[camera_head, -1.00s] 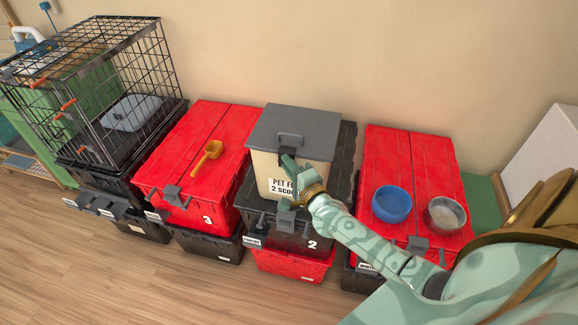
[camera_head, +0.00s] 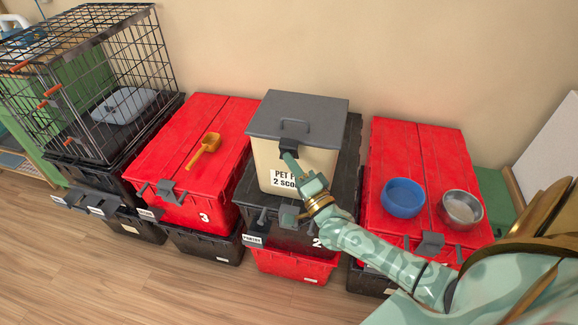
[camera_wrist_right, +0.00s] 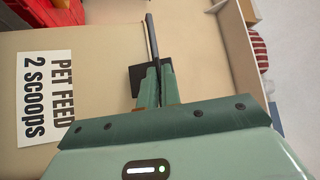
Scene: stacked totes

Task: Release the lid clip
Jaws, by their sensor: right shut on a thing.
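A cream feed bin (camera_head: 322,165) with a "PET FEED 2 SCOOPS" label stands upright on the black tote numbered 2. Its grey lid (camera_head: 318,108) with a handle lies on top and looks closed. The dark lid clip (camera_head: 290,150) is at the lid's front edge; it also shows in the right wrist view (camera_wrist_right: 136,79). My right gripper (camera_head: 291,160) reaches in from the lower right and is shut on the clip. In the right wrist view its fingers (camera_wrist_right: 155,82) are close together at the clip and partly hide it. My left gripper is not in view.
A red tote (camera_head: 170,145) with an orange scoop (camera_head: 207,148) stands left of the bin. Another red tote (camera_head: 420,145), with a blue bowl (camera_head: 403,197) and a metal bowl (camera_head: 461,207), stands right. A wire cage (camera_head: 160,60) is far left. The wooden floor in front is clear.

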